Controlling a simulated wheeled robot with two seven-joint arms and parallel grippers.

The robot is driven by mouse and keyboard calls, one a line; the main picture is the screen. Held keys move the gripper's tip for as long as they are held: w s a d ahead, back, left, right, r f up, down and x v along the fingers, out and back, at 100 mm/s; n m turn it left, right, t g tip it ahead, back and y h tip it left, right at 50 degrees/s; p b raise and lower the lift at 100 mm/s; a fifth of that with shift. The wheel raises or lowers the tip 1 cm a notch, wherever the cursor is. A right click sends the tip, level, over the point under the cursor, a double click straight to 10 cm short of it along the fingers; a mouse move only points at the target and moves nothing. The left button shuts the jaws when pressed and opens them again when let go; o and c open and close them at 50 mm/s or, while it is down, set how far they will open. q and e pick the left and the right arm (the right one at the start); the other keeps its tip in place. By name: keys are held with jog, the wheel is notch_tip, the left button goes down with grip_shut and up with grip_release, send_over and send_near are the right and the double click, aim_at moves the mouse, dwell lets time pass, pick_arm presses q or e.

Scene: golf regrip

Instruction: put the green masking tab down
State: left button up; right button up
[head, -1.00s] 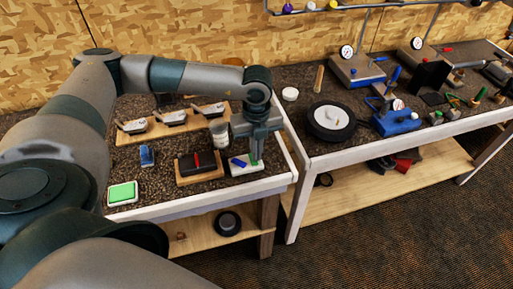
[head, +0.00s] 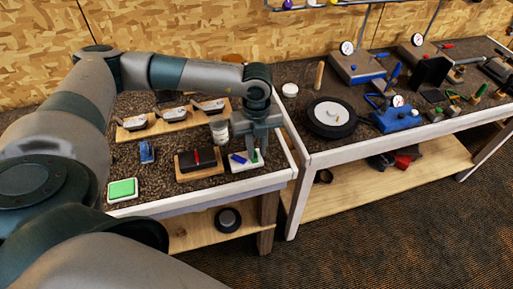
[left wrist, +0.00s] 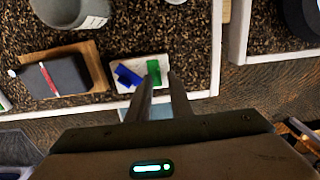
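The green masking tab (left wrist: 154,72) lies on a small white tray (left wrist: 118,66) at the front right of the left bench. A blue tab (left wrist: 128,75) lies beside it on the left. My left gripper (left wrist: 161,76) points down at the tray, its fingers apart with white tray visible between the tips. The green tab is at the fingertips, closer to the left-hand finger; I cannot tell whether they touch. In the head view the green tab (head: 255,156) is partly hidden by the left gripper (head: 253,148). My right gripper is out of view.
A dark block with a red stripe (head: 186,162) on a wooden base stands left of the tray. A grey cup (head: 219,131) stands close behind. A green pad (head: 122,189) is at the front left. The bench's white edge (head: 220,187) is near the tray.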

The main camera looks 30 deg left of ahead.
aim_at(256, 153)
pick_arm(q)
jog(key=shift+w+r, duration=0.1)
jog(key=shift+r, duration=0.2)
notch_tip(256, 153, up, 12)
jog(key=b, duration=0.4)
jog(key=shift+f, duration=0.2)
dwell(0.3)
jog(key=shift+s+f, duration=0.1)
jog(key=shift+s, duration=0.1)
